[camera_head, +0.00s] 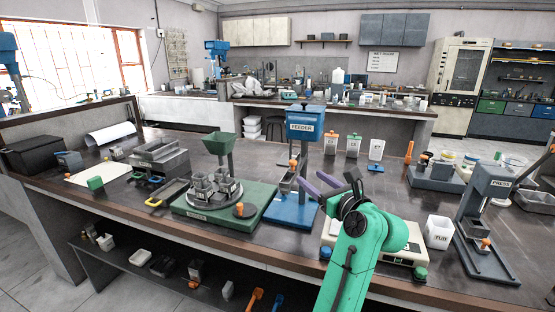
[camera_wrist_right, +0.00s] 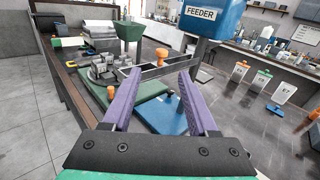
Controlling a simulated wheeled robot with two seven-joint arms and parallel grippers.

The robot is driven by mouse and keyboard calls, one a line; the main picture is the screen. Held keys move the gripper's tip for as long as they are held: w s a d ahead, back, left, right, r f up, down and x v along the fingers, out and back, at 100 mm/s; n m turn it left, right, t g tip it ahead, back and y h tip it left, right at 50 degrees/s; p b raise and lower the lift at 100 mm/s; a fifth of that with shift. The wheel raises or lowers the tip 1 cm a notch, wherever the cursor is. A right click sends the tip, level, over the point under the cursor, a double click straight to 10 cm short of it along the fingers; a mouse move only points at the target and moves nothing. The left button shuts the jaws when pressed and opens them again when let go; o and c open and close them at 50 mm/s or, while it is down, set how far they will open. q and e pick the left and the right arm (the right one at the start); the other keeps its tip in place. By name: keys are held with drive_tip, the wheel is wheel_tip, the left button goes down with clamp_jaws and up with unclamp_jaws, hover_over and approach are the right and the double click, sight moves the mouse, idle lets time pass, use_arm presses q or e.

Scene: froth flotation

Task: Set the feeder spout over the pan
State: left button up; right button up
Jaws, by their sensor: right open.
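The blue feeder (camera_head: 304,125) stands on a blue base on the bench. Its grey spout (camera_head: 287,185) juts out low on the column, with an orange knob (camera_head: 293,163) above it. In the right wrist view the spout (camera_wrist_right: 152,74) lies ahead of the fingers, with the knob (camera_wrist_right: 162,53) beyond. My right gripper (camera_head: 311,180) is open and empty, its purple fingers (camera_wrist_right: 158,76) apart and pointing at the spout. A white balance-like unit (camera_head: 402,243) sits right of the feeder, partly hidden by my arm; I cannot make out a pan on it. My left gripper is out of view.
A green base (camera_head: 262,196) with grey cups and a green funnel (camera_head: 219,143) is left of the feeder. A press (camera_head: 490,185) and a white tub (camera_head: 438,232) stand to the right. Several labelled bottles (camera_head: 331,143) are behind; dark bench between is clear.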

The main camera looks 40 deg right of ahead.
sight(295, 167)
drive_tip(key=w+d+p, duration=0.3)
drive_tip(key=w, duration=1.1)
drive_tip(key=shift+r+m, duration=0.25)
drive_tip(key=shift+m, duration=0.15)
drive_tip(key=shift+a, duration=0.1)
clamp_jaws()
idle(0.4)
